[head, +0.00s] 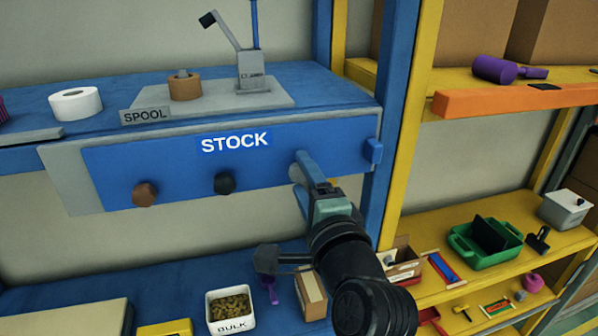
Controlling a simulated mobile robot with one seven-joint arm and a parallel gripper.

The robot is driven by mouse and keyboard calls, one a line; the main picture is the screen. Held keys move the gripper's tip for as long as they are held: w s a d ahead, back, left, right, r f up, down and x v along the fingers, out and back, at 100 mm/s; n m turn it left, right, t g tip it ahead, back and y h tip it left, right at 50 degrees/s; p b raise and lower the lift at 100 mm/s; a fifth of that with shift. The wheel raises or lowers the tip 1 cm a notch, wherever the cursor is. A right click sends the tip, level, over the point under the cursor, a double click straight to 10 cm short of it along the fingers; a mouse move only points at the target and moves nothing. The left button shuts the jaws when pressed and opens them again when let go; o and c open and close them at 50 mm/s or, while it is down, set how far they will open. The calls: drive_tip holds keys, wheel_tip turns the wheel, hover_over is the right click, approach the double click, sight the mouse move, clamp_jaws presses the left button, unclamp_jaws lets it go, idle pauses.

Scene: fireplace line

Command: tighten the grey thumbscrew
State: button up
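The grey thumbscrew (296,173) is on the right part of the blue STOCK panel (180,176), partly hidden by my gripper. My gripper (299,172) is at the panel with its blue fingers on either side of the thumbscrew, one above and one below. I cannot tell whether the fingers press on it or stand slightly apart. A brown thumbscrew (145,194) and a black thumbscrew (224,184) sit on the same panel further left.
The blue shelf above holds a white roll (76,103), a brown spool (185,86) and a grey lever clamp (252,72). A blue upright (397,120) stands right of the panel. Below are a BULK bin (231,308) and a cardboard box (311,294). Yellow shelves hold a green crate (485,242).

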drive_tip(key=shift+s, duration=0.1)
drive_tip(key=v, duration=0.5)
drive_tip(key=shift+s+d, duration=0.15)
drive_tip(key=shift+s, duration=0.2)
